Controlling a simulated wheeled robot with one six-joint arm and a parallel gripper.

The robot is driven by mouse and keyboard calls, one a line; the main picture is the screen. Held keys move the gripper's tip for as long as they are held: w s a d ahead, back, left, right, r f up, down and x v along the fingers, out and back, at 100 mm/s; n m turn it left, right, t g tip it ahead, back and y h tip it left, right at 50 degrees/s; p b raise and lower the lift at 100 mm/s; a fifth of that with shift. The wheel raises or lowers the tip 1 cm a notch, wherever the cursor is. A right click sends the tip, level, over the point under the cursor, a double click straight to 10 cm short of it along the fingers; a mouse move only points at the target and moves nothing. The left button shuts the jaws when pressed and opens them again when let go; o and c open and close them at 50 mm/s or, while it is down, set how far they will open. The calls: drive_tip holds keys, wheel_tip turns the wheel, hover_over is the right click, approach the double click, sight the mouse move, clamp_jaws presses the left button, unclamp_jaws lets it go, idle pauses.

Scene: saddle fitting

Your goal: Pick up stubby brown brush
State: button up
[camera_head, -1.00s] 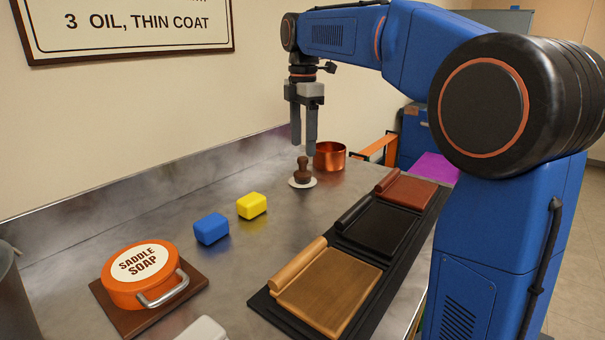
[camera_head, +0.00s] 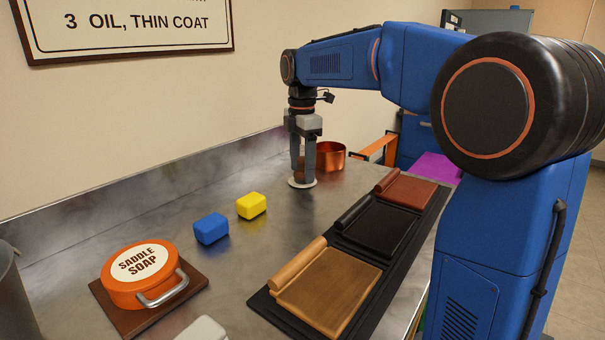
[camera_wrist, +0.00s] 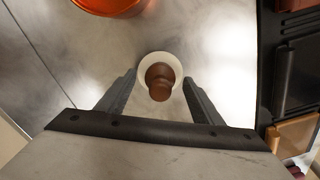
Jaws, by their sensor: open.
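The stubby brown brush (camera_wrist: 159,79) stands upright on a round white base or disc (camera_wrist: 174,60) on the metal bench. In the head view its brown handle (camera_head: 301,171) is largely hidden by my gripper, and the white rim (camera_head: 302,184) shows below. My gripper (camera_head: 303,176) points straight down around the brush. In the wrist view my open gripper (camera_wrist: 159,82) has one finger on each side of the brown handle, with a gap on both sides.
A copper pot (camera_head: 330,156) stands close behind the brush. A yellow block (camera_head: 251,205) and a blue block (camera_head: 211,228) lie nearer. A black rack (camera_head: 347,241) with leather-like panels lies to the right. The saddle soap tin (camera_head: 139,276) is at front left.

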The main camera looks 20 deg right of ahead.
sight(302, 157)
drive_tip(key=c, duration=1.2)
drive_tip(key=shift+o, duration=0.2)
drive_tip(key=shift+r, duration=0.1)
wheel_tip(302, 157, up, 10)
drive_tip(key=shift+f, duration=0.1)
drive_tip(key=o, duration=0.3)
drive_tip(key=shift+c, duration=0.8)
